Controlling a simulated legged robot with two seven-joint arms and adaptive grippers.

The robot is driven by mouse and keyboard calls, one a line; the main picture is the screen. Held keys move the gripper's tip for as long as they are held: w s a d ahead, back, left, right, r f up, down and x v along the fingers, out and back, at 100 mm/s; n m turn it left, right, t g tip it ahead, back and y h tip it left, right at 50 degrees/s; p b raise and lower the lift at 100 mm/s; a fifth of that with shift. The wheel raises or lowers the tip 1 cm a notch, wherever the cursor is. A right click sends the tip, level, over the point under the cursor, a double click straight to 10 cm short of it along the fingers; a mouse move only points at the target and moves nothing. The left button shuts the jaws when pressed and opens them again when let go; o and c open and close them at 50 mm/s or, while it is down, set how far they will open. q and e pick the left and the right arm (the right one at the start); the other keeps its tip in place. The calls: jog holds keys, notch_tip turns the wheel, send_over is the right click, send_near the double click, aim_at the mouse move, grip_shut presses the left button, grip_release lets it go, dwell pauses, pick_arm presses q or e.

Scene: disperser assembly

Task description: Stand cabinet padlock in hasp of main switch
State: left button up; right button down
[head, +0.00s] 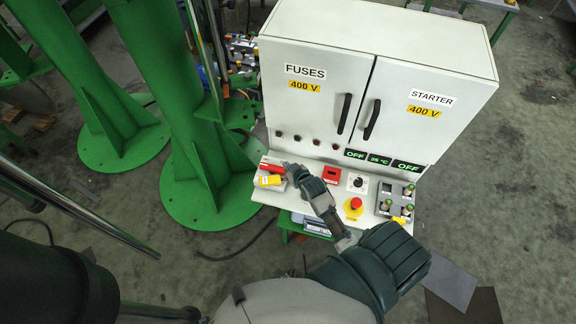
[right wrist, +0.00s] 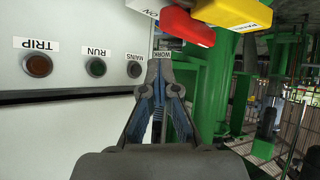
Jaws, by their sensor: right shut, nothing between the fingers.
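The main switch, with a red handle (head: 273,168), is at the left end of the cabinet's sloping desk. The handle also shows at the top of the right wrist view (right wrist: 188,26), close to an "ON" label. The yellow padlock (head: 270,181) is right by the handle, and its yellow body shows in the right wrist view (right wrist: 236,12). I cannot see the shackle or the hasp, nor tell whether they are joined. My right gripper (head: 288,167) is shut and empty, its tips (right wrist: 160,62) beside the handle and padlock, apart from both. My left gripper is not in view.
The white cabinet (head: 315,55) has two doors above the desk. The desk carries a red emergency button (head: 353,205), a rotary knob (head: 358,183) and a grey tray (head: 396,198) of green-topped parts. A green column (head: 165,90) stands close to the left.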

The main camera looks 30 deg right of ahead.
jog(key=y, duration=0.2)
jog(key=d+y, duration=0.1)
jog(key=shift+f+g+y+b, duration=0.1)
jog(key=shift+g+y+b, duration=0.2)
jog(key=shift+y, duration=0.1)
jog(key=shift+a, duration=0.15)
jog(key=c, duration=1.4)
grip_release()
jog(key=shift+s, duration=0.1)
jog(key=v, duration=1.2)
